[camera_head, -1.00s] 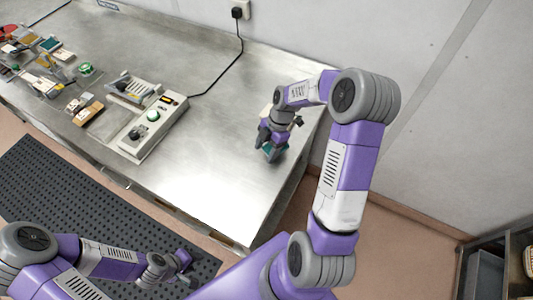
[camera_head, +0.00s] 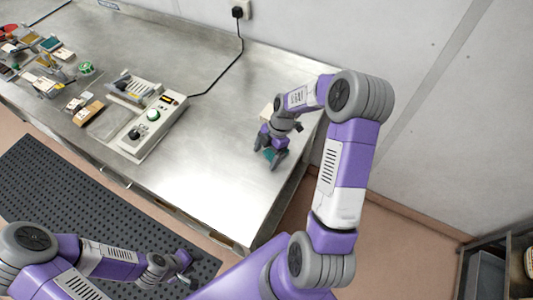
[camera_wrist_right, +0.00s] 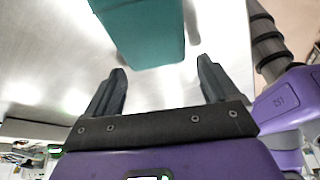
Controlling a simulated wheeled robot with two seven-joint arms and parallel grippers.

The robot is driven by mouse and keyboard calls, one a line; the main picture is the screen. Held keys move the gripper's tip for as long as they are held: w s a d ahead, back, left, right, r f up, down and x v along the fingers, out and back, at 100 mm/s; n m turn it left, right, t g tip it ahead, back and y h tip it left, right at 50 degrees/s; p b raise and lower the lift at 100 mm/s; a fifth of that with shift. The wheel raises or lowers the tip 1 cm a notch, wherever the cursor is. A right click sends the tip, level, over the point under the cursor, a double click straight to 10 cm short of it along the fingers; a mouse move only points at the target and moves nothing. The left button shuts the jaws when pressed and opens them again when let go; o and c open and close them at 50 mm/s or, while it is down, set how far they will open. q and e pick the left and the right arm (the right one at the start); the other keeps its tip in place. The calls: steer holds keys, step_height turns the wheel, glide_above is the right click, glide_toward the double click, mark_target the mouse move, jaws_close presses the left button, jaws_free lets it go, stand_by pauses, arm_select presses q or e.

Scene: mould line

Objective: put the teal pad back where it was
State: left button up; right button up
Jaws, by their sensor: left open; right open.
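The teal pad (camera_wrist_right: 145,32) lies on the steel table, just beyond my right gripper's fingertips in the right wrist view. In the head view only a small part of the pad (camera_head: 269,154) shows at the right end of the table, mostly hidden by the gripper. My right gripper (camera_wrist_right: 161,66) is open and empty, its two fingers apart and short of the pad's near end. In the head view my right gripper (camera_head: 273,162) is low over the table. My left gripper (camera_head: 184,270) is open and empty, low at the left, over the dark floor mat.
A control box (camera_head: 147,128) with a green button stands left of the right gripper, its black cable running to the wall socket. Several small items crowd the table's far left. The table between box and gripper is clear.

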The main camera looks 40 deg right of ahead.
steer(key=p+v, duration=0.1)
steer(key=v, duration=1.1)
steer(key=shift+r, duration=0.2)
steer(key=shift+f, duration=0.1)
